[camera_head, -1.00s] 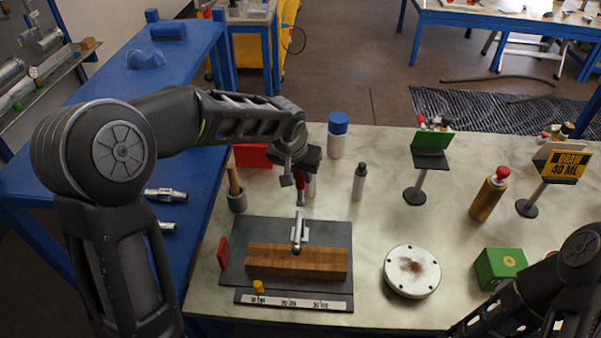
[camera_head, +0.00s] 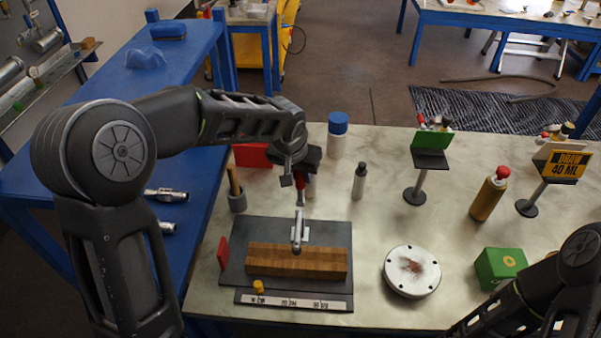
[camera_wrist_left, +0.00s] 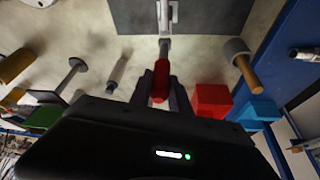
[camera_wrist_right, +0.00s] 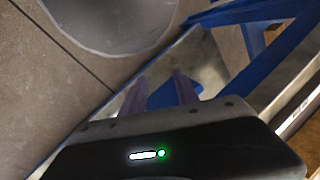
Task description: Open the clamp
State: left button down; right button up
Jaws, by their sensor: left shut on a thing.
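The toggle clamp (camera_head: 300,232) has a metal body and a handle with a red grip (camera_head: 300,190). It stands on a dark grey plate (camera_head: 330,232), its metal arm reaching over a brown wooden block (camera_head: 320,262). The handle points up. My left gripper (camera_head: 299,177) is shut on the red grip from above; in the left wrist view the red grip (camera_wrist_left: 160,80) sits between the two fingers. My right gripper (camera_wrist_right: 160,90) is empty, its fingers apart, away from the clamp; the head view shows only its arm at lower right.
A labelled strip (camera_head: 293,301) lies before the plate. A white round flange (camera_head: 411,271) and a green box (camera_head: 500,268) stand to the right. A grey cup (camera_head: 237,202), a dark-capped bottle (camera_head: 359,182) and a blue-capped bottle (camera_head: 337,145) stand near the left arm.

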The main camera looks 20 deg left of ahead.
pick_arm(q)
jog(key=shift+w+a+f+g+h+p, duration=0.2)
jog(key=shift+w+g+h, duration=0.05)
jog(key=shift+w+g, duration=0.6)
jog(key=shift+w+a+f+g+h+p, duration=0.2)
jog(key=shift+w+a+f+g, duration=0.05)
jog(key=shift+w+g, duration=0.65)
jog(key=shift+w+a+f+g+h+p, duration=0.25)
jog(key=shift+w+g, duration=0.45)
jog(key=shift+g, duration=0.25)
pick_arm(e)
jog(key=shift+d+r, duration=0.1)
jog(key=shift+r, duration=0.5)
jog(key=shift+c, duration=0.4)
